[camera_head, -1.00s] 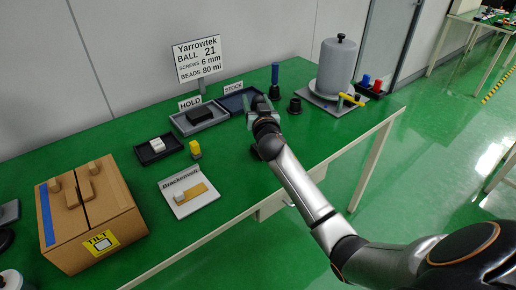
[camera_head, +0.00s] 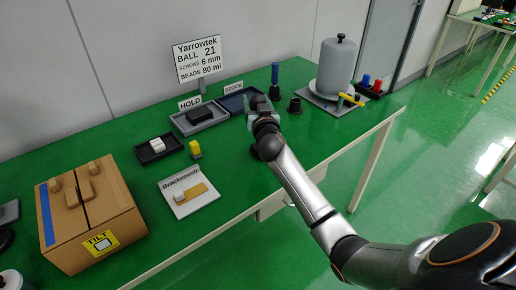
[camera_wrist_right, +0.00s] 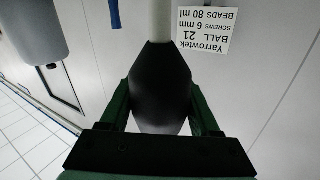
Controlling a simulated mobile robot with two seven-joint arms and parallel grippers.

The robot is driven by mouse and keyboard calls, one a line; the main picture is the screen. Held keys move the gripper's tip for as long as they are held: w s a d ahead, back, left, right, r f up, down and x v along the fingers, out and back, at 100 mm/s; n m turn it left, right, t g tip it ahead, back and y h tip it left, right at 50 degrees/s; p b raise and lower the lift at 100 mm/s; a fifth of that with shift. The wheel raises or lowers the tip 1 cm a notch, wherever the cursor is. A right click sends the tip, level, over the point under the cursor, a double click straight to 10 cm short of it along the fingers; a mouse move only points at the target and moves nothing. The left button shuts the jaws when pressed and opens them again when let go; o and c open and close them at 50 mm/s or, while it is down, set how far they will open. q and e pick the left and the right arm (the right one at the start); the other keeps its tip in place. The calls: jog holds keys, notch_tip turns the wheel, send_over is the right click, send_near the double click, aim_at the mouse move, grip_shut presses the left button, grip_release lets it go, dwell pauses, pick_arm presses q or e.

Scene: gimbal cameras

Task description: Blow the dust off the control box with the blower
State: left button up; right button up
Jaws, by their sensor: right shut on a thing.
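In the right wrist view a black bulb with a pale nozzle (camera_wrist_right: 160,85), which looks like the blower, sits between the green fingers of my right gripper (camera_wrist_right: 161,105). The gripper is shut on it, and the nozzle points away from the wrist. In the head view my right gripper (camera_head: 262,115) is over the table, at the front of the STOCK tray (camera_head: 238,101); the bulb is mostly hidden there. A white plate marked Brackenvolt (camera_head: 188,193) lies left of and nearer than the gripper. I cannot tell which thing is the control box, and no dust is discernible. My left gripper is out of view.
A cardboard box marked TILT (camera_head: 88,215) stands at the left. The HOLD tray (camera_head: 198,118) holds a black block. A sign (camera_head: 199,58) stands behind the trays. A grey cylinder (camera_head: 336,68) stands at the right. The green table's front middle is clear.

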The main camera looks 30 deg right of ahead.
jog(key=shift+c, duration=1.4)
jog(key=shift+r, duration=0.15)
notch_tip(320, 180, up, 5)
jog(key=p, duration=0.4)
